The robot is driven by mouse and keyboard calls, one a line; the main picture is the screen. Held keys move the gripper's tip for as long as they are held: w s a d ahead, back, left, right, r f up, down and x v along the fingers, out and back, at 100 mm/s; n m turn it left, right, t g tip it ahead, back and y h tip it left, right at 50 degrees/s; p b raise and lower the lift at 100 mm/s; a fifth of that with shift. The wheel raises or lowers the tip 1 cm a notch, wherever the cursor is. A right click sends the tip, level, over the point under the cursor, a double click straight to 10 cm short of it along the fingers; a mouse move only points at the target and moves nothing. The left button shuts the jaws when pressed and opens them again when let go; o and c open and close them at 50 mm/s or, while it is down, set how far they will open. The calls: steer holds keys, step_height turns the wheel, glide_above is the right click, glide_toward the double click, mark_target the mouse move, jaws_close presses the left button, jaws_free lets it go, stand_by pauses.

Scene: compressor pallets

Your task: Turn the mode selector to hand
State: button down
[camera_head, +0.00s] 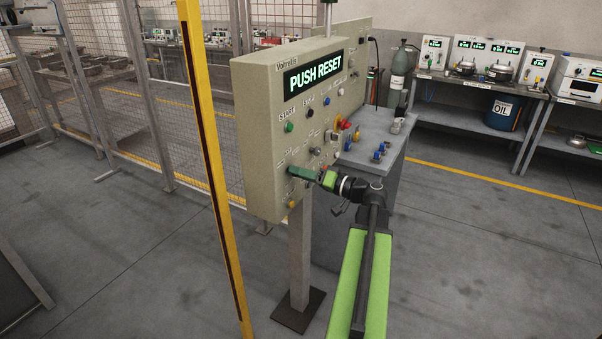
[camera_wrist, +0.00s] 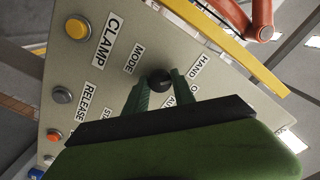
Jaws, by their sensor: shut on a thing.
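The mode selector is a round black knob (camera_wrist: 160,78) on the beige control panel, close to the MODE label (camera_wrist: 135,59). The HAND label (camera_wrist: 199,66) is to its upper right in the wrist view; another label beside it is partly hidden. My gripper (camera_wrist: 161,88) has its two green fingers on either side of the knob, shut on it. In the head view my gripper (camera_head: 298,171) reaches the lower front of the control panel (camera_head: 262,165), and the knob is hidden there. Which way the selector points cannot be told.
The panel display (camera_head: 314,74) reads PUSH RESET. A yellow CLAMP button (camera_wrist: 76,29) and a grey RELEASE button (camera_wrist: 62,95) are near the gripper. A yellow post (camera_head: 205,150) stands left of the panel; a grey bench (camera_head: 375,150) stands behind it.

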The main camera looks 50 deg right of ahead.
steer(key=shift+a+f, duration=0.1)
steer(key=c, duration=1.1)
jaws_free()
steer(key=shift+o, duration=0.2)
steer(key=shift+s, duration=0.15)
steer(key=v, duration=1.7)
steer(key=shift+s, duration=0.15)
